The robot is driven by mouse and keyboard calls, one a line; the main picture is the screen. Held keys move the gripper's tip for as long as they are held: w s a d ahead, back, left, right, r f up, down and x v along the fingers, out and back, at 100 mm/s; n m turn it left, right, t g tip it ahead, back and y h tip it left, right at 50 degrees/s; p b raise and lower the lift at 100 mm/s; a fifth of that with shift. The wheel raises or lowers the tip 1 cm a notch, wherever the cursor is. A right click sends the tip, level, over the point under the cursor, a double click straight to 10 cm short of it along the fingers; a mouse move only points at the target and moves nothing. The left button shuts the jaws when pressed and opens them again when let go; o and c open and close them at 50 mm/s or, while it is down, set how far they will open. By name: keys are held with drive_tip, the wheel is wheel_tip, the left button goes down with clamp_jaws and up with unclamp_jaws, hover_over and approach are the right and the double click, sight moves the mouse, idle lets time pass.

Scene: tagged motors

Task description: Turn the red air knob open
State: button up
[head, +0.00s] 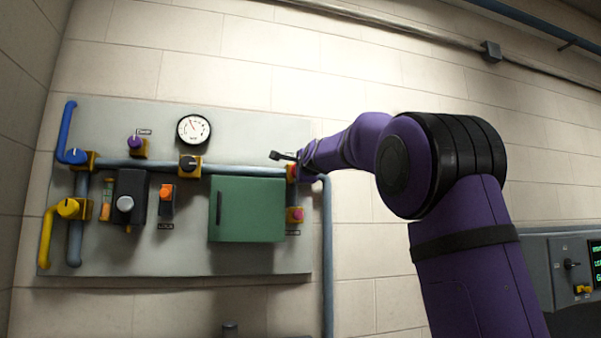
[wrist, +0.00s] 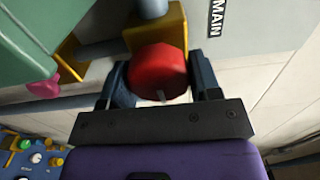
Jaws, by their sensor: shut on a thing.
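The red knob (wrist: 157,70) is round, with a small pale mark on its edge, and sits on a yellow block (wrist: 150,38) beside a label reading MAIN (wrist: 216,18). My gripper (wrist: 156,82) has one dark finger on each side of the knob and is shut on it. In the head view my gripper (head: 303,161) reaches the right end of the grey panel. There the red knob is mostly hidden by my gripper and arm, so its angle is hard to tell.
The grey panel (head: 130,265) carries a green box (head: 247,210), a gauge (head: 193,130), a black knob (head: 188,163) and a pink knob (head: 297,214) below my gripper. A blue pipe (head: 327,260) runs down the right edge. A control console (head: 545,258) stands at right.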

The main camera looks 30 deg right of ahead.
drive_tip(key=shift+f, duration=0.1)
drive_tip(key=o, duration=0.9)
drive_tip(key=shift+c, duration=0.2)
drive_tip(key=v, duration=1)
drive_tip(key=shift+s, duration=0.4)
